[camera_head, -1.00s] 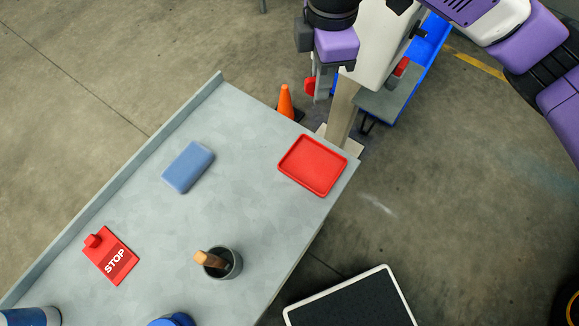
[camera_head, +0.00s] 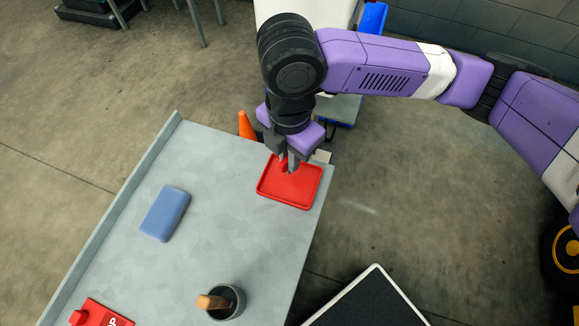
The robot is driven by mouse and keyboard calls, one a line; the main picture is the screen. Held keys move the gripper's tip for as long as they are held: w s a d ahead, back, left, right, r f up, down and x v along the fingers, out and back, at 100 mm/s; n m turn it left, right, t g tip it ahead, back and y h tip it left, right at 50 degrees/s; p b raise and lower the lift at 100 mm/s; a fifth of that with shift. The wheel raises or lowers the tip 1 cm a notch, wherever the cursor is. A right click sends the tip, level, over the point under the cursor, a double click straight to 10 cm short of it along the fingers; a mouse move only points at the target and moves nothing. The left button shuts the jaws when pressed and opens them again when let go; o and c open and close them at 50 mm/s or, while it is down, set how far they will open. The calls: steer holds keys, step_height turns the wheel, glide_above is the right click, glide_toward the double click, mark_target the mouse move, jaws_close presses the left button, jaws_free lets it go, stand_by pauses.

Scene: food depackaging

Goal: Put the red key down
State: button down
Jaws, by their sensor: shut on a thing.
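My gripper (camera_head: 288,166) points down over the far end of the grey table. It is shut on the red key (camera_head: 284,167), of which only a small part shows between the dark fingers. The red tray (camera_head: 297,199), square with a raised rim, lies flat near the table's far right corner. The fingertips and the key overlap the tray's back part in the picture. I cannot tell whether the key touches the tray.
A blue block (camera_head: 165,213) lies left of the tray. A dark cup (camera_head: 232,305) with a wooden-handled tool stands nearer. A red STOP tag (camera_head: 97,316) is cut off at the bottom left. An orange cone (camera_head: 247,126) stands behind the table. The table between is clear.

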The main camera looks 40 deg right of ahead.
steer(key=shift+f, duration=2.55)
steer(key=shift+f, duration=0.25)
steer(key=c, duration=1.5)
jaws_free()
steer(key=shift+r, duration=0.1)
